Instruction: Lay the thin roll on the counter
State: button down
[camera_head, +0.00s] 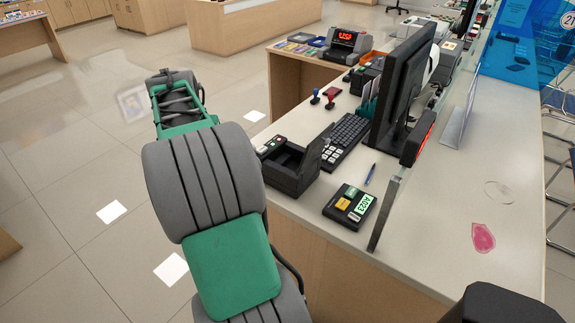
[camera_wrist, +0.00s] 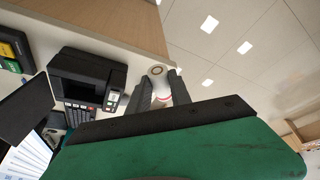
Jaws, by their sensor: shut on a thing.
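My gripper (camera_wrist: 160,83) shows in the wrist view with its two dark fingers shut on the thin roll (camera_wrist: 157,71). The roll is white with a pale tan core and a red line. Its end sticks out between the fingertips, and its rear is hidden by them. It is held near the counter's edge in that view; its height is unclear. The pale counter (camera_head: 425,225) runs along the right of the head view, and part of it shows in the wrist view (camera_wrist: 75,22). In the head view my arm hides the roll.
A black open-lidded printer (camera_head: 290,172) stands near the counter's edge. A glass panel (camera_head: 384,212) divides the counter. Bare counter shows in front of the ticket device.

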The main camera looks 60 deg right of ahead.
jog(key=s+d+f+m+g, duration=0.1)
jog(key=s+d+f+m, duration=0.15)
jog(key=s+d, duration=0.55)
jog(key=m+g, duration=0.2)
jog(key=m, duration=0.3)
send_over(295, 169)
jog(key=a, duration=0.1)
jog(key=f, duration=0.2)
jog(key=shift+a+r+h+b, duration=0.1)
jog(key=shift+r+h+b, duration=0.1)
jog(key=shift+h+b, duration=0.2)
jog(key=shift+w, duration=0.1)
notch_tip(295, 169, down, 10)
jog(key=shift+r+p, duration=0.2)
jog(key=shift+p, duration=0.1)
jog(key=shift+f, duration=0.3)
jog(key=c, duration=1.2)
grip_release()
jog(key=shift+r, duration=0.15)
